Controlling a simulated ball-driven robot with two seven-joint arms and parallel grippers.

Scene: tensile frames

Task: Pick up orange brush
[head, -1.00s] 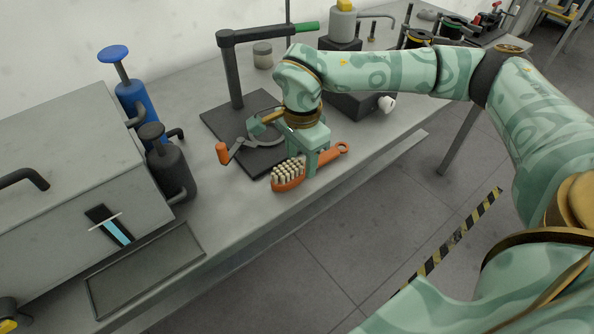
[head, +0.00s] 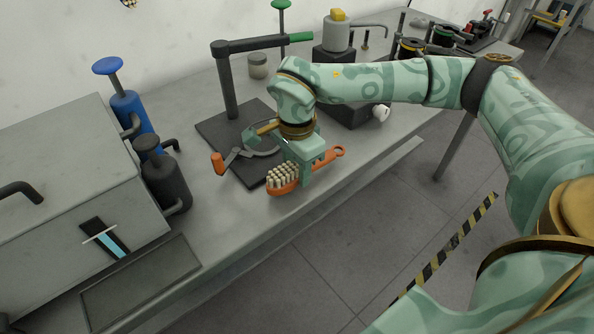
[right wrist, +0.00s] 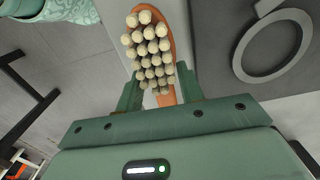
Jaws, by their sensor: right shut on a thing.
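The orange brush (head: 283,187) has cream bristles facing up and an orange handle that ends in a ring. It is at the front edge of the grey bench in the head view, beside the dark base plate. My right gripper (head: 307,176) is shut on the brush near where the head meets the handle. In the right wrist view the brush (right wrist: 168,95) lies between the two green fingers (right wrist: 160,92), bristles toward the camera. Whether the brush touches the bench is hard to tell. My left gripper is not in view.
Blue (head: 129,108) and black (head: 166,181) pump bottles stand at left by a grey box (head: 60,185). The bench's front edge (head: 240,245) is close to the brush.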

